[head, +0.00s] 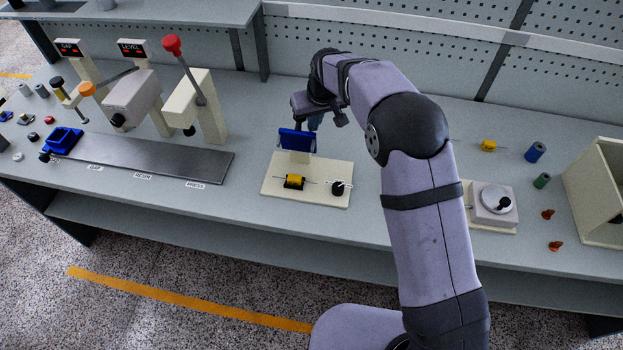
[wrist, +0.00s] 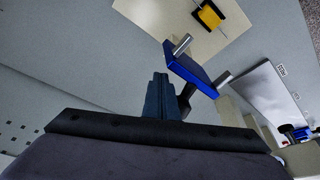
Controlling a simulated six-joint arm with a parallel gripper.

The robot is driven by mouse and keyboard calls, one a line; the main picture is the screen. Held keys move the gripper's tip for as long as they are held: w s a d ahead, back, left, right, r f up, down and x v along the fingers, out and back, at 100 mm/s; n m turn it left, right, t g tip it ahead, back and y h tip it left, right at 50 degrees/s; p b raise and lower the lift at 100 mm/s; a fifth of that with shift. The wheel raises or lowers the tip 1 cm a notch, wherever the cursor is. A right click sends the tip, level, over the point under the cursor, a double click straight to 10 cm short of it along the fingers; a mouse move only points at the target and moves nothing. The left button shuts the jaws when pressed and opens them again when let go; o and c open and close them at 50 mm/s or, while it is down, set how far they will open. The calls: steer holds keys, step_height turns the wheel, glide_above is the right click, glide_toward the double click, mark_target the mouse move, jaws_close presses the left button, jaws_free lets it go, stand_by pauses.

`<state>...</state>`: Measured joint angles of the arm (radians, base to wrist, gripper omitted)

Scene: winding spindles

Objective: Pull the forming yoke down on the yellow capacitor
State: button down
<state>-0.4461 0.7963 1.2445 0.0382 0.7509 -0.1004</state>
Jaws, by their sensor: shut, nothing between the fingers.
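The forming yoke (head: 297,139) is a blue bar standing raised at the back of a cream base plate (head: 270,187). The yellow capacitor (head: 294,181) lies on the front of that plate, its leads out to both sides, apart from the yoke. My gripper (head: 314,124) is shut and empty, just behind and to the right of the yoke in the head view. In the wrist view my gripper's fingertips (wrist: 160,78) are together, beside the blue yoke (wrist: 192,70) with its grey end pins; a small gap shows. The yellow capacitor (wrist: 209,16) is beyond it.
A black knob (head: 338,187) sits on the plate's right front. Left stand a red-knobbed lever press (head: 207,110) and a grey track (head: 150,162). Right are a round turntable fixture (head: 495,200), another yellow capacitor (head: 488,146), spools and a cream box (head: 598,195).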

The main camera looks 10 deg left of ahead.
mark_target(310, 141)
steer(key=shift+f, duration=0.3)
steer(key=shift+s, duration=0.15)
steer(key=shift+s+b, duration=0.85)
steer(key=shift+s, duration=0.65)
steer(key=shift+s+f, duration=0.1)
steer(key=shift+s+f+b, duration=0.25)
steer(key=shift+s+b, duration=0.1)
steer(key=shift+s, duration=0.15)
steer(key=shift+s+r, duration=0.1)
